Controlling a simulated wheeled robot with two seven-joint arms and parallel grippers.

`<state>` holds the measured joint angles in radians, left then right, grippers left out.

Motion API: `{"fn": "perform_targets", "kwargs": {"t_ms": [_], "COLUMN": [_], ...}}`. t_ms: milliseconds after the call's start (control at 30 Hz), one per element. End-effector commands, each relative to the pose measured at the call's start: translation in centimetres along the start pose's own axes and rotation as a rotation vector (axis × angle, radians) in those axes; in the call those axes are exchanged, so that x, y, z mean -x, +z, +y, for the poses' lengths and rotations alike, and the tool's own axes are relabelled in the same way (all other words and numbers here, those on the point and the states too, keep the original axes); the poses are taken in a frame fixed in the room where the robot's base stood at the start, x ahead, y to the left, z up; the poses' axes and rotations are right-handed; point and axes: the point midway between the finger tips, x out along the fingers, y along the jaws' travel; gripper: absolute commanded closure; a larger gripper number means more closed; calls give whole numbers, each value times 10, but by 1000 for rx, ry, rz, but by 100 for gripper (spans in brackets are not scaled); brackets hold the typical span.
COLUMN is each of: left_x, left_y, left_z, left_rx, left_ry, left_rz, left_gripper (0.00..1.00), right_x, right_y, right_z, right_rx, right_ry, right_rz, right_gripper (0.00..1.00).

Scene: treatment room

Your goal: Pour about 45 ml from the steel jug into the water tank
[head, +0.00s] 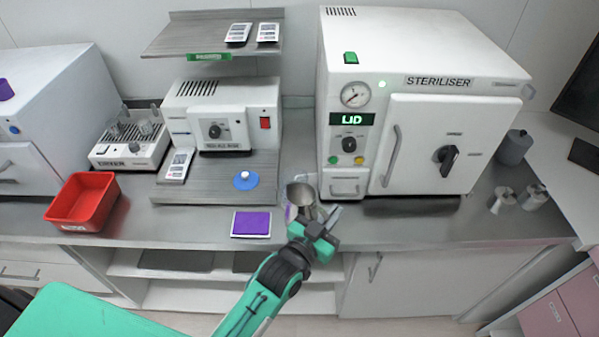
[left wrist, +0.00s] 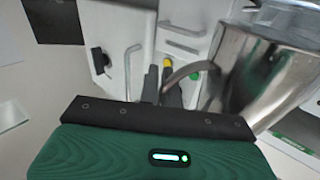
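The steel jug (head: 300,195) is at the counter's front edge, left of the steriliser; I cannot tell whether it is lifted. It fills the right of the left wrist view (left wrist: 265,80), its curved handle (left wrist: 190,72) reaching to my left gripper's fingers (left wrist: 165,90). My left gripper (head: 324,214) appears shut on that handle, with the jug body beside the fingers. The jug's contents are not clear. I cannot pick out the water tank for certain; the white steriliser (head: 430,140) has a lit "LID" display (head: 351,119). My right gripper is not in view.
A blue lid-like disc with a white knob (head: 247,179) lies on a grey mat left of the jug. A purple pad (head: 251,224), a red bin (head: 83,199) and a dryer (head: 130,144) are further left. Metal canisters (head: 502,201) stand at right.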

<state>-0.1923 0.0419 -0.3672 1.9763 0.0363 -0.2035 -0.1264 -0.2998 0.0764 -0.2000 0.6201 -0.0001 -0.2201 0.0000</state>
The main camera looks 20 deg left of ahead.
Motion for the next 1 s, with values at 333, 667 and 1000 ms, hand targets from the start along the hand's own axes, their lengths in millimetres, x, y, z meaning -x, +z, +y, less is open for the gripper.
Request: {"fn": "perform_targets", "kwargs": {"t_ms": [333,667,1000], "left_x": [-26,-30,-30], "left_y": [2,5,-11], "left_z": [32,38,33], "left_rx": [-6,-6,35], "left_ry": [106,126,127], "left_rz": [4,2,0], "left_gripper": [100,100,100], "right_x": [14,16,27], "right_y": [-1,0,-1], "right_z": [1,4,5], "right_rx": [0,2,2], "right_ry": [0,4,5], "right_rz": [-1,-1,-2], "right_gripper": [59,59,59]}}
